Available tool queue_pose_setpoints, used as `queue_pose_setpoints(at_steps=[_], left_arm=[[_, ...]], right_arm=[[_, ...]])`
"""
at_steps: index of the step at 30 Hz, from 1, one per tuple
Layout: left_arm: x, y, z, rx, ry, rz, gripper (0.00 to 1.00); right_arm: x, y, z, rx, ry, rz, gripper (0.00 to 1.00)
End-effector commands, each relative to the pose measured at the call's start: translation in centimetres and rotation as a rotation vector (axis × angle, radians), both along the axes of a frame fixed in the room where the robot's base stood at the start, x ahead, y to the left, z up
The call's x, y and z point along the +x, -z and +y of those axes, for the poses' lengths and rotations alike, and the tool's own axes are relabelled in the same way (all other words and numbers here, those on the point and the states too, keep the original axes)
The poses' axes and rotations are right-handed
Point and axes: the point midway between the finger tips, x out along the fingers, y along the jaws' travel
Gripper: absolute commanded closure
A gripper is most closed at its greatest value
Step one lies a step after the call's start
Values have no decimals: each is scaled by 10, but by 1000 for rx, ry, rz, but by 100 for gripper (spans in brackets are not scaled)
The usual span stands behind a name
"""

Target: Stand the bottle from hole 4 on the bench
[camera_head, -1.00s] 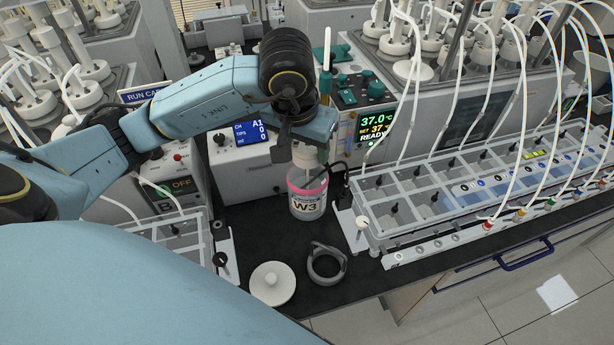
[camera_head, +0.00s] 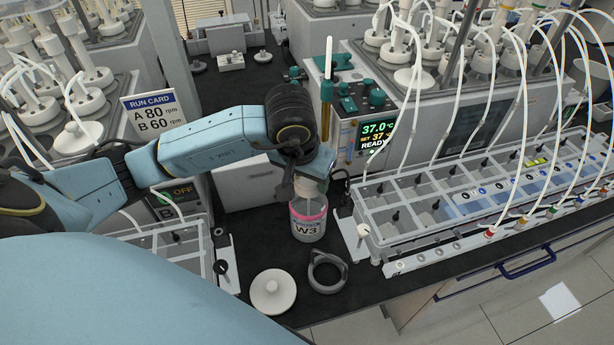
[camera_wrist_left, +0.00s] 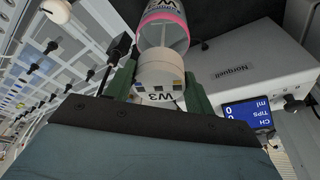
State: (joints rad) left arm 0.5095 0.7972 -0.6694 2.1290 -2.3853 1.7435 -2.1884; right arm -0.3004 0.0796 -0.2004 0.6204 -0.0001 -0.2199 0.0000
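The bottle (camera_head: 307,226) is clear, with a pink band and a W3 label. It is upright at the bench (camera_head: 245,240), behind the grey ring; I cannot tell whether its base touches the bench. My left gripper (camera_head: 310,180) is above it, with its fingers around the bottle's white cap. In the left wrist view, the green fingers (camera_wrist_left: 160,85) close on both sides of the white cap (camera_wrist_left: 160,72), which is also marked W3. The bottle's body (camera_wrist_left: 165,30) extends beyond the cap. Hole 4 cannot be made out. My right gripper is not in view.
A white disc (camera_head: 272,293) and a grey ring (camera_head: 327,271) lie in front of the bottle. A clear rack (camera_head: 400,225) with tubes stands right; another tray (camera_head: 175,240) stands left. A heater unit reading 37.0 (camera_head: 365,135) is behind. Bare bench shows left of the bottle.

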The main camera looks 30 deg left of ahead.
Motion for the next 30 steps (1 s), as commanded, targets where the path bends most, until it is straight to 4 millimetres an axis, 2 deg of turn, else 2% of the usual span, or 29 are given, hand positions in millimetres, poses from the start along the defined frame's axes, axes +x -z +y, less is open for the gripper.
queue_pose_setpoints(at_steps=[1,4,5,16,20,30], left_arm=[[0,0,0,0,0,0,39],[0,-1,0,0,0,0,26],[0,-1,0,0,0,0,25],[0,-5,0,-1,0,1,25],[-4,-25,0,1,2,-6,25],[-24,-95,-3,0,1,-6,25]], right_arm=[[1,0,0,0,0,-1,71],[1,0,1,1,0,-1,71],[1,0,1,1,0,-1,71],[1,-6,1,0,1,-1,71],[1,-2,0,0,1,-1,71],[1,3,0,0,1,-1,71]])
